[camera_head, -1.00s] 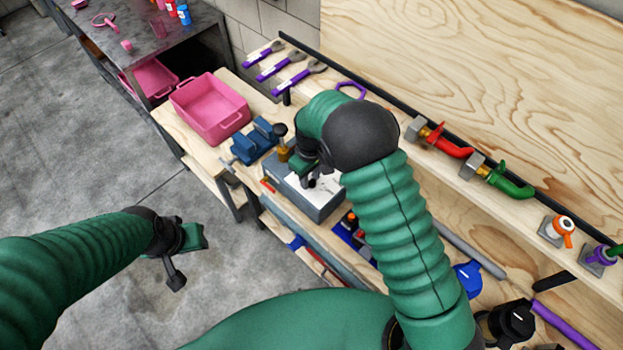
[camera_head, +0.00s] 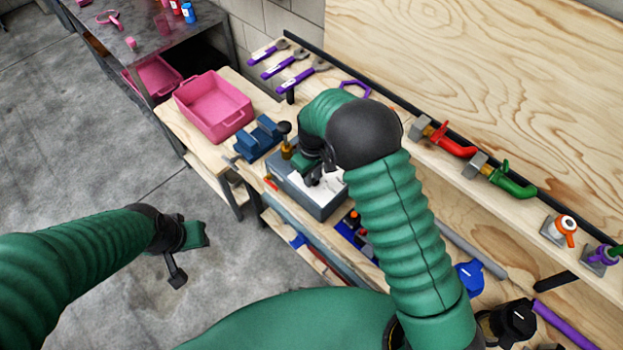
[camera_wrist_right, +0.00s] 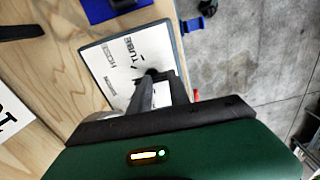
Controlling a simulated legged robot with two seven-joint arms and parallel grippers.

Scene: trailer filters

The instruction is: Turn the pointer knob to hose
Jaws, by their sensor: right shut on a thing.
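The grey box (camera_head: 322,209) stands on the workbench with a white label plate on top. In the right wrist view its plate (camera_wrist_right: 117,80) reads TUBE, HOSE and a third, smaller word too small to read surely. The dark pointer knob (camera_wrist_right: 153,73) is mostly hidden between my fingers, so its exact heading is hard to tell. My right gripper (camera_head: 316,182) reaches down over the plate and is shut on the knob; its fingers also show in the right wrist view (camera_wrist_right: 152,86). My left gripper (camera_head: 187,258) hangs open and empty over the floor.
A blue vise-like fixture (camera_head: 260,139) and a pink bin (camera_head: 214,108) stand left of the box. Purple-handled tools (camera_head: 285,68) lie behind. Red (camera_head: 456,146) and green (camera_head: 510,182) handled valves line the shelf at right. Open floor lies at left.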

